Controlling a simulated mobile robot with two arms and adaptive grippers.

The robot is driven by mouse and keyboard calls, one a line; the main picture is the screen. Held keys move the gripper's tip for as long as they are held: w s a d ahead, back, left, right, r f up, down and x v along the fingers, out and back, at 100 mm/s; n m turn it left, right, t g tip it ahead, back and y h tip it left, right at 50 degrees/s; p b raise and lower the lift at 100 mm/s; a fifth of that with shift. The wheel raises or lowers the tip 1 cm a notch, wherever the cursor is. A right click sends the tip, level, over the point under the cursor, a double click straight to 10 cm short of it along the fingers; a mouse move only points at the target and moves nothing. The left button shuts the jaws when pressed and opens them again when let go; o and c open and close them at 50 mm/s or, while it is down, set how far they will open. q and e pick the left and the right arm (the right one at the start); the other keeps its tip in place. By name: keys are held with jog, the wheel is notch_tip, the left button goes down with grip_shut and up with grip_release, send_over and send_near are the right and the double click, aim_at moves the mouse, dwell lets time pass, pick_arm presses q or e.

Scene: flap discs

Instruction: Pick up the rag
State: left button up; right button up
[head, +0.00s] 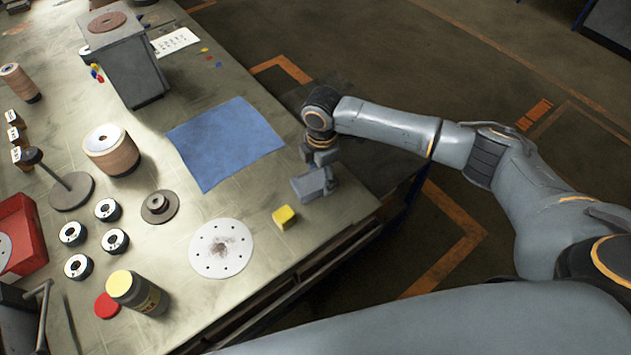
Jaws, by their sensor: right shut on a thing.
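A blue cloth (226,142), which looks like the rag, lies flat on the metal workbench. My right gripper (318,184) is at the bench's right edge, to the right of the cloth and apart from it. It points down and is shut on a small grey thing (306,187) low over the bench top. The fingers and the grey thing blend together, so I cannot tell its exact shape or whether it touches the bench. My left gripper is out of view.
A yellow block (284,217) and a white perforated disc (222,248) lie near the front edge. A jar (138,293), a disc stack (111,150), several black-and-white rings and a red bin (22,238) stand to the left. A grey stand (133,72) is behind.

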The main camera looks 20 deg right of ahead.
aim_at(320, 178)
jog(key=shift+r, duration=0.1)
jog(key=shift+r+b, duration=0.25)
jog(key=shift+b, duration=0.05)
notch_tip(320, 178, up, 3)
jog(key=shift+s+f+b, duration=0.1)
jog(key=shift+f+b, duration=0.1)
jog(key=shift+b, duration=0.4)
jog(key=s+a+r+b, duration=0.2)
jog(key=s+a+r, duration=0.2)
jog(key=s+r, duration=0.5)
jog(key=s, duration=0.4)
jog(key=shift+a+r, duration=0.35)
jog(key=shift+a, duration=0.05)
jog(key=shift+o, duration=1.4)
jog(key=shift+c, duration=0.8)
